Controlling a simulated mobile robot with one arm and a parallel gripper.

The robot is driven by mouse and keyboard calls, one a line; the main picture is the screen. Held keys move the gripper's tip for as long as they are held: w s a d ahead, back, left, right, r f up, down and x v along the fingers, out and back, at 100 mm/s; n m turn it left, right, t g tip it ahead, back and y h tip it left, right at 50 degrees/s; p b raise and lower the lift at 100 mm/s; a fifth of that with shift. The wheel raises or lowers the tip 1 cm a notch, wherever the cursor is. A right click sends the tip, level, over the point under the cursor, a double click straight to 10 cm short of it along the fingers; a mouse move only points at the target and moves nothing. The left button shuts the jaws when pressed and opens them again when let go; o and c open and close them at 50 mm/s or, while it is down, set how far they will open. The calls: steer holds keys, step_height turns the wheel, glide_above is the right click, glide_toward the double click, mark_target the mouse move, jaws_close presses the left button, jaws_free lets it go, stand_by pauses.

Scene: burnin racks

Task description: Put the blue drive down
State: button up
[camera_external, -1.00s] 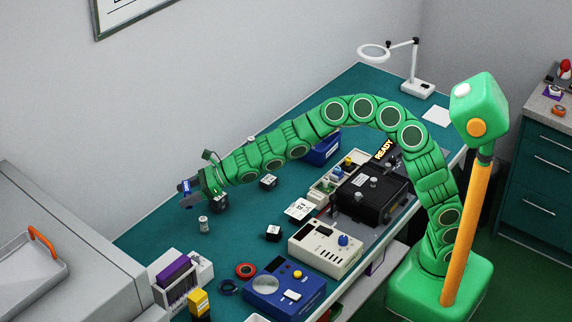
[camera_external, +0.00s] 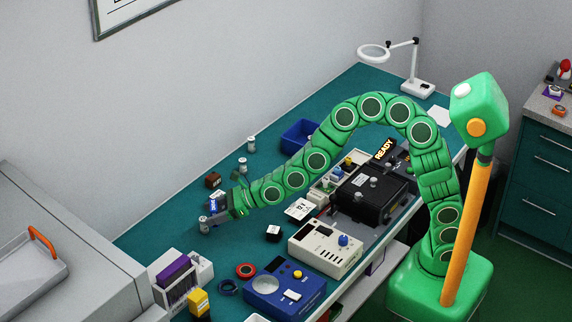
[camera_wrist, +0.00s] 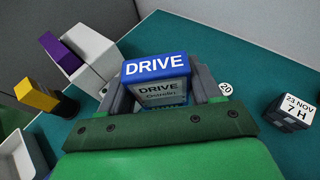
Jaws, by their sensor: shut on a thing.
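My gripper (camera_external: 211,216) is shut on the blue drive (camera_external: 213,206) at the left part of the teal bench. In the wrist view the drive (camera_wrist: 156,67) sits between my two grey jaws, its blue top and pale "DRIVE" label facing the camera. The drive looks roughly upright. Its lower part is hidden by the jaws, and I cannot tell whether it touches the bench (camera_external: 160,232).
A dated dark block (camera_wrist: 290,111) stands right of my gripper in the wrist view. A white holder with a purple block (camera_external: 176,272) and a yellow-topped item (camera_external: 198,302) are at the front left. A black cube (camera_external: 273,233) and a blue tester (camera_external: 284,297) lie nearer the front.

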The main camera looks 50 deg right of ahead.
steer(key=shift+s+f, duration=0.4)
steer(key=shift+s, duration=0.15)
steer(key=shift+w+a+f, duration=0.15)
steer(key=shift+w, duration=0.05)
steer(key=shift+w+a+f, duration=1.1)
steer(key=shift+w+f, duration=0.4)
steer(key=shift+w, duration=0.3)
steer(key=shift+w+a+f, duration=1.1)
steer(key=shift+w+f, duration=0.45)
steer(key=shift+w, duration=0.3)
steer(key=shift+w+a+f, duration=1.1)
steer(key=shift+w+f, duration=0.4)
steer(key=shift+w, duration=0.3)
steer(key=shift+w+a+f, duration=0.15)
steer(key=shift+w+f, duration=0.1)
steer(key=shift+f, duration=1.6)
steer(key=shift+f, duration=0.1)
